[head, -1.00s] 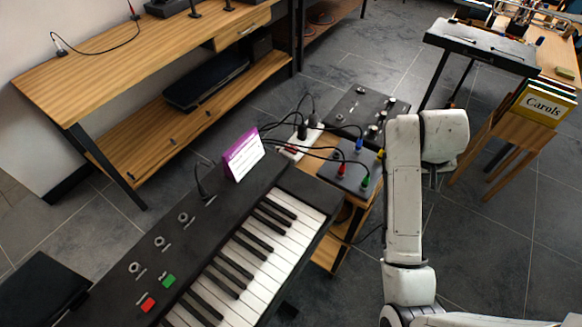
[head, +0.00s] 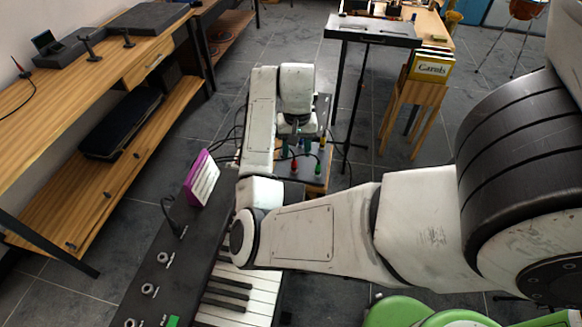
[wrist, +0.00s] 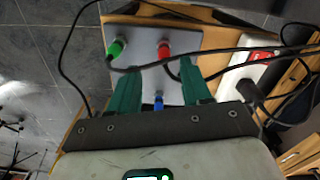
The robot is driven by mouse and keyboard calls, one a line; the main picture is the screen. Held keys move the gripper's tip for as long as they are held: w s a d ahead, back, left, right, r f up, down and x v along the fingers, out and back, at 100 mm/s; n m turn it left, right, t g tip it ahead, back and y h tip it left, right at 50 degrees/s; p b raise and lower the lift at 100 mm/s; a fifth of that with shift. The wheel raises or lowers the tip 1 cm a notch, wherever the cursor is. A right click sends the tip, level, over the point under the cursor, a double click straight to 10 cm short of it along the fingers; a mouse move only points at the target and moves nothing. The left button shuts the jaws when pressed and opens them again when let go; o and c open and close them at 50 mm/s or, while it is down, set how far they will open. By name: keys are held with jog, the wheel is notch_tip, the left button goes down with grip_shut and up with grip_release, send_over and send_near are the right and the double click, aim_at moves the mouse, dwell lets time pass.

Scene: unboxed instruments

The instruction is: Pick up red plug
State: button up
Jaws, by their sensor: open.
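The red plug (wrist: 164,50) sits in a grey box (wrist: 148,84), in the upper middle of the wrist view, with a black cable from it. A green plug (wrist: 116,47) is to its left and a blue plug (wrist: 158,101) below it. My gripper (wrist: 160,70) is open, its two green fingers apart and pointing toward the box, with nothing held. The red plug lies just beyond the fingertips, between their lines. In the head view the red plug (head: 295,165) shows below my gripper's hand, beside the green plug (head: 319,167).
A white power strip (wrist: 240,80) with black plugs lies right of the box in the wrist view. Loose black cables cross near the fingers. In the head view, a keyboard (head: 245,295) is in front and a black stand (head: 372,32) is behind.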

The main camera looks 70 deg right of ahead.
aim_at(294, 160)
jog(key=f, duration=0.6)
jog(key=shift+w+a+f+p, duration=0.1)
jog(key=shift+w+f+p, duration=0.2)
grip_shut()
